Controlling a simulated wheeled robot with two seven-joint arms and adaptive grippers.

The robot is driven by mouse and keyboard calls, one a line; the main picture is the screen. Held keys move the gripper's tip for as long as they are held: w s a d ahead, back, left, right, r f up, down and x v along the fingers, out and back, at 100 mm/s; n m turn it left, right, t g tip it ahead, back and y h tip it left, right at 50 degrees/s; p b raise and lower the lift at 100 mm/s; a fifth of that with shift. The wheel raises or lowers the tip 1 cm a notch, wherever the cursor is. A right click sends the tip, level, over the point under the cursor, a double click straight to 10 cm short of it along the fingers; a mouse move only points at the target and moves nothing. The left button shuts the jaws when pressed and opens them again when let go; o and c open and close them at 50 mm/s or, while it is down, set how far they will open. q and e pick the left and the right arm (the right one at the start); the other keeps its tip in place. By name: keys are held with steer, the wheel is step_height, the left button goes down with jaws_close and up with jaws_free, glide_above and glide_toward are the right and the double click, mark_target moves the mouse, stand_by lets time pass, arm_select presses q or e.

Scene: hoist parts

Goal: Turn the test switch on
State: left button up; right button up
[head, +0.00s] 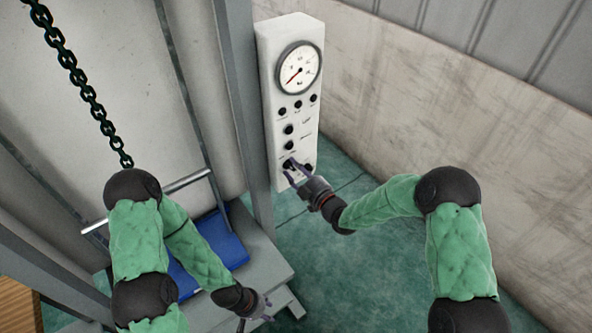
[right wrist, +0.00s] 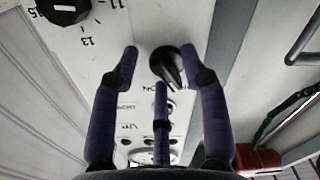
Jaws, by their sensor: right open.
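The white control panel (head: 291,60) stands upright on the grey post, with a round gauge above rows of black knobs. In the right wrist view a black rotary switch (right wrist: 168,64) sits on the panel, beside partly hidden printing that looks like "ON" upside down. I take it as the test switch; its label is not readable. My right gripper (head: 292,172) is at the panel's lower end. Its fingers (right wrist: 166,66) are open around the switch, with gaps visible at the sides. My left gripper (head: 257,315) is low by the grey platform, fingers apart and empty.
Another black knob (right wrist: 62,8) with a number scale is close beside the switch. A chain (head: 75,75) hangs at the left. A blue plate (head: 228,250) lies on the grey platform (head: 262,262). A red part (right wrist: 258,158) shows in the right wrist view. Green floor right of the panel is free.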

jaws_close()
steer(key=shift+f+m+b, duration=0.2)
steer(key=shift+m+b, duration=1.05)
steer(key=shift+m, duration=0.25)
steer(key=m+b, duration=0.1)
steer(key=m, duration=0.1)
steer(key=shift+s+a+m, duration=0.1)
steer(key=shift+m, duration=0.3)
steer(key=shift+s+a+m+b, duration=0.15)
steer(key=shift+m+b, duration=1.05)
steer(key=shift+m, duration=1.9)
